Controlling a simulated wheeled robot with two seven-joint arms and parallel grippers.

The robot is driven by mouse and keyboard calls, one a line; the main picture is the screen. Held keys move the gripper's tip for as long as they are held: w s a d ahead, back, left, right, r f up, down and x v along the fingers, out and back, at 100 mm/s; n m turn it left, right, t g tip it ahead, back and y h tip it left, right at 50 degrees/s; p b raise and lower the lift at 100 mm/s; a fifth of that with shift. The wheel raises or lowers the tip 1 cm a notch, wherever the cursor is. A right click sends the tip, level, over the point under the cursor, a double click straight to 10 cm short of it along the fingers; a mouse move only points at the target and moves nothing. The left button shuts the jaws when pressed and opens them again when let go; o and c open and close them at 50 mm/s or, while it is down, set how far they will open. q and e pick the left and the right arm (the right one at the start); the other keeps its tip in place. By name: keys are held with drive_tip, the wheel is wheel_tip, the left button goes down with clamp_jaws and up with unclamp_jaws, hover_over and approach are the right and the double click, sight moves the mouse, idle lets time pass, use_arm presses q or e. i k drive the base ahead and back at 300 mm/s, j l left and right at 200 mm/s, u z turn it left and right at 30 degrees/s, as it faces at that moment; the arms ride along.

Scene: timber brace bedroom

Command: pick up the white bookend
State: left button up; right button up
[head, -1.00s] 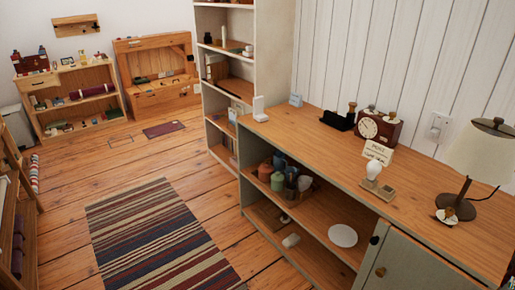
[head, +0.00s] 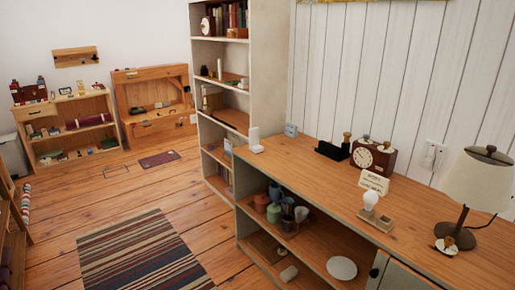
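A white L-shaped piece that looks like the bookend (head: 255,140) stands upright on the far left corner of the wooden-topped cabinet (head: 300,168). Its upright plate and short foot both show, and nothing touches it from above. Neither of my grippers is in the head view.
A small blue-grey block (head: 291,130), a black tray (head: 332,150), a clock (head: 373,158) and a lamp (head: 478,185) share the cabinet top. A tall shelf (head: 250,70) stands behind the bookend. Open floor with a striped rug (head: 140,255) lies to the left.

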sight(253, 133)
drive_tip(key=i+z, duration=0.2)
drive_tip(key=i, duration=0.3)
drive_tip(key=i+j+z, duration=0.15)
drive_tip(key=i, duration=0.35)
drive_tip(key=i+j+z, duration=0.2)
drive_tip(key=i, duration=0.25)
drive_tip(key=i+j+z, duration=0.15)
drive_tip(key=i+j, duration=0.2)
drive_tip(key=i, duration=0.15)
